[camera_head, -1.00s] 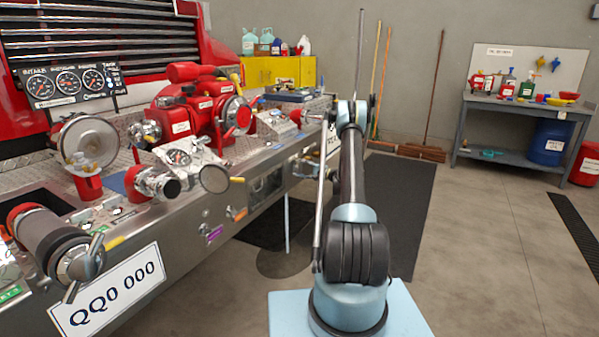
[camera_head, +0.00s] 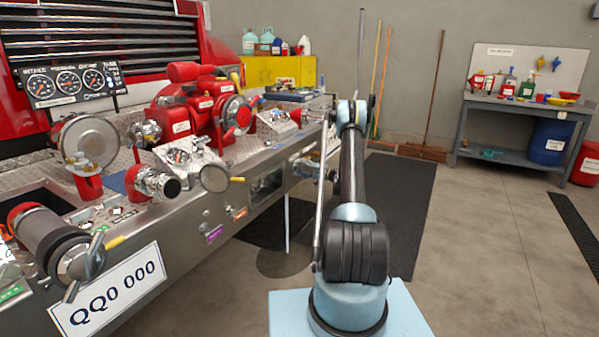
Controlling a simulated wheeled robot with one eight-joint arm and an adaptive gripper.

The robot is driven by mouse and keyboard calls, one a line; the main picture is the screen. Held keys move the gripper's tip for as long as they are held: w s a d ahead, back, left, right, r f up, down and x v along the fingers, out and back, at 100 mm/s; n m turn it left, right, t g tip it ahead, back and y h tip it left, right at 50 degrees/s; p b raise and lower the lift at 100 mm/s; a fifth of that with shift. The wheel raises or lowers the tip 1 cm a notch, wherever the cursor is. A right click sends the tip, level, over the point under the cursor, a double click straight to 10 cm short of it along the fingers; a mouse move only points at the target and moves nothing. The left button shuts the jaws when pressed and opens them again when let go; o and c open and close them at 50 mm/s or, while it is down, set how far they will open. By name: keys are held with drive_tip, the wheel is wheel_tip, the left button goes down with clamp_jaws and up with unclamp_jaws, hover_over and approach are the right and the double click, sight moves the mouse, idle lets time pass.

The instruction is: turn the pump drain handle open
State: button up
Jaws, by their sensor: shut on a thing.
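My arm rises in the middle of the head view, and its end reaches left to the front face of the truck's bumper (camera_head: 187,222). My gripper (camera_head: 304,168) is small and far off, at the right part of that face. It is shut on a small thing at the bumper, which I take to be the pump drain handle. The handle is hidden by the gripper and too small to make out, so its angle cannot be told. The red pump (camera_head: 200,108) sits on top of the bumper, left of my gripper.
A capped hose fitting (camera_head: 75,255), a round cap (camera_head: 214,178) and yellow levers (camera_head: 114,242) stick out from the bumper at left. A yellow cabinet (camera_head: 262,71) stands behind. A grey workbench (camera_head: 515,105) stands at the right.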

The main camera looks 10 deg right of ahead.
drive_tip(key=shift+d+f, duration=0.1)
drive_tip(key=shift+f, duration=0.05)
drive_tip(key=o, duration=1.1)
drive_tip(key=shift+c, duration=0.2)
drive_tip(key=v, duration=1.2)
